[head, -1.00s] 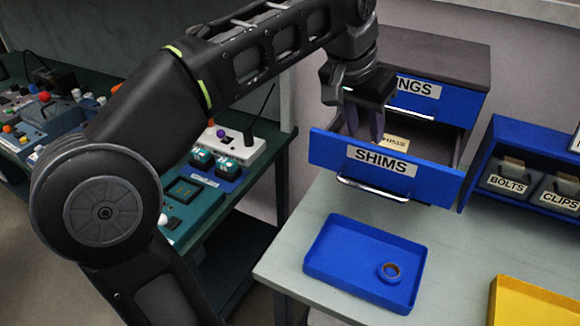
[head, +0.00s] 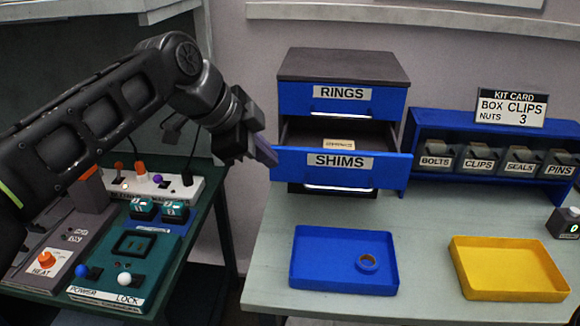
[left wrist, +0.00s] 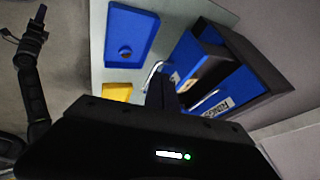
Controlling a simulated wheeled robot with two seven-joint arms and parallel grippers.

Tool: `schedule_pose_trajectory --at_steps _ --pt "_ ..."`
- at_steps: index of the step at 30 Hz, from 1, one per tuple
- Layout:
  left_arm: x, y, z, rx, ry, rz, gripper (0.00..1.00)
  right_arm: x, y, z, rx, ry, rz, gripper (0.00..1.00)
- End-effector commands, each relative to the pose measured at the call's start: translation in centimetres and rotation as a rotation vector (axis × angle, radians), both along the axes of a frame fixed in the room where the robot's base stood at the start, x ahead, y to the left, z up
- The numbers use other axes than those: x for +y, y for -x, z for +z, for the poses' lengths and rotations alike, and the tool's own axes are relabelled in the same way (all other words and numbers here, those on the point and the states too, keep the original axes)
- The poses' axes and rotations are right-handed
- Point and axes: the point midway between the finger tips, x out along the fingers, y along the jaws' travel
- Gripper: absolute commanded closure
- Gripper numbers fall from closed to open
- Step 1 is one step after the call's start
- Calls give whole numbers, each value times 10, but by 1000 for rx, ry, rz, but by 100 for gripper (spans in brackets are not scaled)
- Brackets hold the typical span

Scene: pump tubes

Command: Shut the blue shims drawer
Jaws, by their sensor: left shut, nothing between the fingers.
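The blue SHIMS drawer (head: 385,168) stands pulled out of its cabinet, below the shut RINGS drawer (head: 385,103). A pale label card (head: 339,144) shows inside it. Its silver handle (head: 337,187) is on the front, and the handle also shows in the left wrist view (left wrist: 152,72). My left gripper (head: 266,152) is shut and empty at the left end of the drawer front. Whether it touches the drawer is unclear. My right arm shows in the left wrist view, with its gripper (left wrist: 36,28) small and dark, away from the cabinet.
A yellow tray (head: 507,283) lies to the right. A blue bin rack (head: 420,125) stands right of the cabinet. A bench with control boxes (head: 140,250) is at left.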

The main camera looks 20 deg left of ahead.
Motion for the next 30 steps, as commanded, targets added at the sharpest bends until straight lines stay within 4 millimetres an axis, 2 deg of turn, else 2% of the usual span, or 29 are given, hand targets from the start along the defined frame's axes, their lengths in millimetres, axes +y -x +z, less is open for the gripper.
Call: schedule_pose_trajectory --at_steps 8,14,25,30 --pt "-2 -3 -6 4 1 1 100 0 0 1 0 0 0 64" --pt "-8 -16 -25 7 1 0 100 0 0 3 1 0 0 64" --pt "-26 -56 -83 7 1 1 100 0 0 13 1 0 0 64" --pt "-18 -82 -78 2 2 3 100 0 1 26 2 0 1 64"
